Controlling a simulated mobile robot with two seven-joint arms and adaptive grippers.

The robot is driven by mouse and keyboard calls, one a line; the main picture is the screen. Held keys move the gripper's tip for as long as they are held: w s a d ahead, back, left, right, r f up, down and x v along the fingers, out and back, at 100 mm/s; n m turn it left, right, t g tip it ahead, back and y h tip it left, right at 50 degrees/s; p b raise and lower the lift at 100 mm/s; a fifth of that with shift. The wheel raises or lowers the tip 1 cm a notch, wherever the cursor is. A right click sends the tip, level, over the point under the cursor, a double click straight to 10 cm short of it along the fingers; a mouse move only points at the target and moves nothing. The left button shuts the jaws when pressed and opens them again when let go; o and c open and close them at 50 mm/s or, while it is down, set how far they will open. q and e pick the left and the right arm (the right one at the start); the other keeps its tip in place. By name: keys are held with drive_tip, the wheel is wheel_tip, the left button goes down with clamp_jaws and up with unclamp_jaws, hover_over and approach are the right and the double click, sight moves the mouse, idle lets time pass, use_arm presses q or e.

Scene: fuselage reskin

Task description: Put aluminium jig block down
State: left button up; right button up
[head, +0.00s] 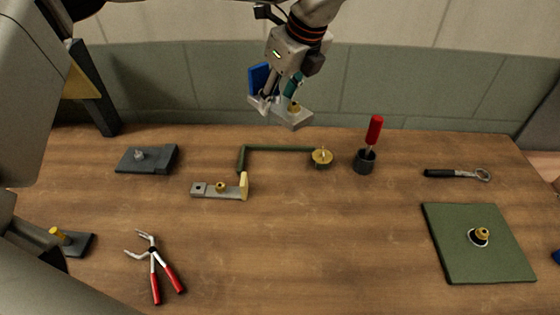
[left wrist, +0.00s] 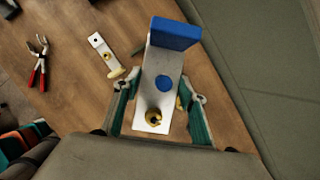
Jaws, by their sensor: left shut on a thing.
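The aluminium jig block (head: 290,118) is a pale metal plate with a blue upright end and a brass bushing. My left gripper (head: 280,94) is shut on it and holds it in the air beyond the back edge of the table, in front of the green wall panel. In the left wrist view the block (left wrist: 164,62) lies between the teal fingers of the gripper (left wrist: 158,106). Its blue end points away, a blue dot marks its middle, and the bushing is at the near end. My right gripper is not in view.
On the wooden table (head: 310,240) are a similar small block with a cream end (head: 222,191), a green bracket (head: 285,149), a red-handled tool in a dark cup (head: 364,162), pliers (head: 153,262), dark blocks (head: 147,160), and a green mat (head: 455,250). The middle front is clear.

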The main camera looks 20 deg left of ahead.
use_arm(q)
hover_over(275, 168)
drive_tip(key=d, duration=0.1)
drive_tip(key=f, duration=0.9)
drive_tip(key=f+p, duration=0.1)
drive_tip(key=f, duration=0.4)
drive_tip(key=shift+s+d+f, duration=0.1)
drive_tip(key=shift+s, duration=0.2)
drive_tip(key=shift+f, duration=2.65)
drive_tip(key=shift+f, duration=0.15)
drive_tip(key=o, duration=1.4)
drive_tip(key=shift+c, duration=0.2)
drive_tip(key=shift+o, duration=0.6)
